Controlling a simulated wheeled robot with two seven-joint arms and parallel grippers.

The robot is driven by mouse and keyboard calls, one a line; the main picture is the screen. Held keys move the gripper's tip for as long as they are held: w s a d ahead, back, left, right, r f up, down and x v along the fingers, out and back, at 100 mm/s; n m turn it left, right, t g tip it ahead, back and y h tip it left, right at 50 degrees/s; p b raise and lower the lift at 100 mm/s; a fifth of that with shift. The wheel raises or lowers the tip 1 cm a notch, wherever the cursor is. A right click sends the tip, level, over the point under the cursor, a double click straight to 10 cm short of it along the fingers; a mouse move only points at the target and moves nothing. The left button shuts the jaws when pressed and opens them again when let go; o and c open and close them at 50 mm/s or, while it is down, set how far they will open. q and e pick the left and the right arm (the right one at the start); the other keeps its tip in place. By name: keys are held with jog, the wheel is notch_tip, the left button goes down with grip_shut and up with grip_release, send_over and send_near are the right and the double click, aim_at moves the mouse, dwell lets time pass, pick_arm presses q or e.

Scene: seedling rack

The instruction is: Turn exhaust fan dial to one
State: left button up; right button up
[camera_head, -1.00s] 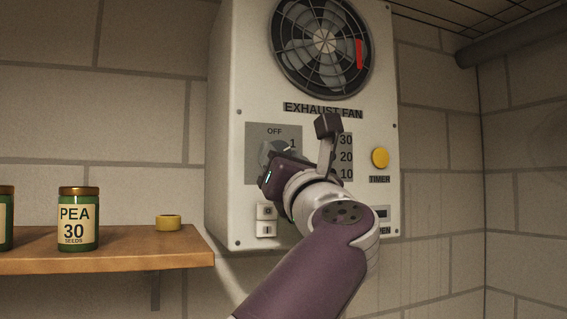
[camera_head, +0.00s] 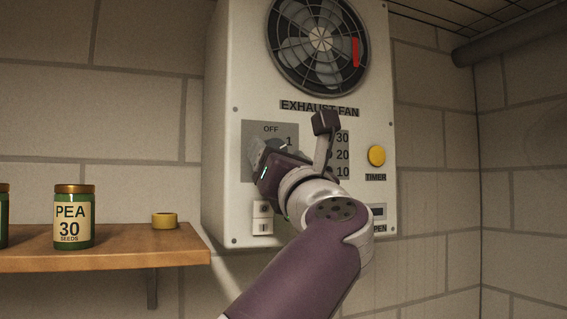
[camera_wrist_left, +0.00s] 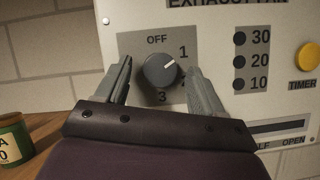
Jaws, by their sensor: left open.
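The exhaust fan dial (camera_wrist_left: 160,72) is a round dark grey knob on a grey plate marked OFF, 1 and 3 in the left wrist view. Its white pointer line points up and right, toward the 1. My left gripper (camera_wrist_left: 158,80) is open, with one finger on each side of the dial; I cannot tell whether either touches it. In the head view my left gripper (camera_head: 266,160) is in front of the plate (camera_head: 255,132) and hides most of the dial. The fan housing (camera_head: 222,100) is a white wall box. My right gripper is not in view.
A yellow timer button (camera_head: 377,155) and the numbers 30, 20 and 10 are right of the dial. Switches (camera_head: 263,218) sit below it. A wooden shelf (camera_head: 110,258) at left holds a pea seed jar (camera_head: 74,220) and a yellow ring (camera_head: 165,220).

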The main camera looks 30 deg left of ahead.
pick_arm(q)
jog(key=b+v, duration=0.6)
jog(key=v, duration=0.6)
jog(key=shift+s+b, duration=0.25)
jog(key=shift+b, duration=0.1)
jog(key=shift+d+f, duration=0.1)
jog(key=shift+d, duration=0.1)
